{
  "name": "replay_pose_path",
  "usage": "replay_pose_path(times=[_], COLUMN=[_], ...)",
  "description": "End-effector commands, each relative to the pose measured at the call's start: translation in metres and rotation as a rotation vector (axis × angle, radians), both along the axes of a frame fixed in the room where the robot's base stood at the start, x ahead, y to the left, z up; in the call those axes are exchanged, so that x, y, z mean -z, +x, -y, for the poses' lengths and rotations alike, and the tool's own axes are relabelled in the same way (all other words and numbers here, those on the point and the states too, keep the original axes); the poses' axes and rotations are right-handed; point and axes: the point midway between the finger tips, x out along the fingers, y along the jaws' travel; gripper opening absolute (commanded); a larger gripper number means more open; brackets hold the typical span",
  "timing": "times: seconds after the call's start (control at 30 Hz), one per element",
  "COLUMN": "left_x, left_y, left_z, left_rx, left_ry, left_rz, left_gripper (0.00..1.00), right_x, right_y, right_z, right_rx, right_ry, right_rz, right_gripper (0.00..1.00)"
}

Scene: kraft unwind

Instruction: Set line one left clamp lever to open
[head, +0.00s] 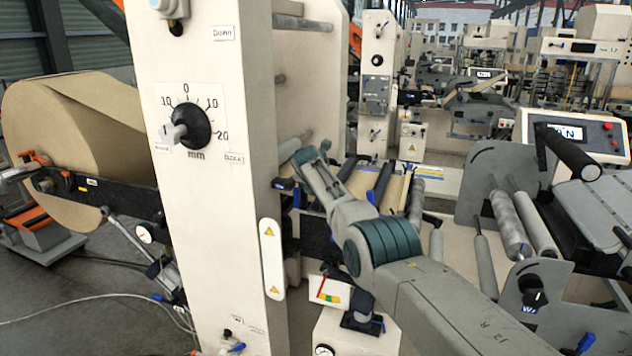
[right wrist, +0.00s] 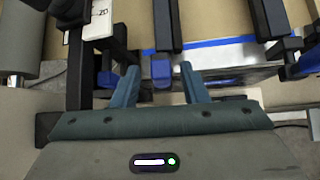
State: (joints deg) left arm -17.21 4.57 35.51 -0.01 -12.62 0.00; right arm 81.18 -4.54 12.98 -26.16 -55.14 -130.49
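The right wrist view shows black clamp bars over tan paper web. A dark lever with a blue end (right wrist: 161,68) sits between my right gripper's fingertips in the picture; contact cannot be told. My right gripper (right wrist: 160,77) is open, with teal fingers either side of that blue end. A second blue-ended piece (right wrist: 107,78) is just left of the left finger. In the head view my right gripper (head: 311,156) reaches in beside the cream column, over the splice area, where dark bars (head: 380,180) cross the web (head: 362,183). Which lever is the left clamp's is not labelled in view. My left gripper is not in view.
The tall cream column (head: 215,240) with a dial (head: 190,127) stands left of my arm. A large kraft roll (head: 65,130) is further left. Grey rollers (head: 510,225) and a side plate stand to the right. A blue strip (right wrist: 225,42) runs behind the bars.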

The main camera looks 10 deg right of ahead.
Motion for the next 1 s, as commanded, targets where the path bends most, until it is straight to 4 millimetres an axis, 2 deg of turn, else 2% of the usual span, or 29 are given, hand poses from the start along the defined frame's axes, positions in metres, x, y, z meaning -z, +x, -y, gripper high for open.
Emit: replay_pose_path(times=[0.4, 0.7, 1.0], left_x=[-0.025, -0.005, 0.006], left_y=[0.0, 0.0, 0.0], left_z=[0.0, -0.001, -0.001], left_rx=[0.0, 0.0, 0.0], left_ry=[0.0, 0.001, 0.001], left_rz=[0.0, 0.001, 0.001], left_gripper=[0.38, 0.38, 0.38], right_x=[-0.019, -0.043, -0.068], right_y=[-0.018, -0.043, -0.065], right_z=[-0.008, -0.021, -0.032], right_rx=[0.0, -0.001, -0.002], right_ry=[0.001, 0.002, -0.001], right_rz=[0.001, 0.003, -0.001], right_gripper=[0.4, 0.4, 0.4])
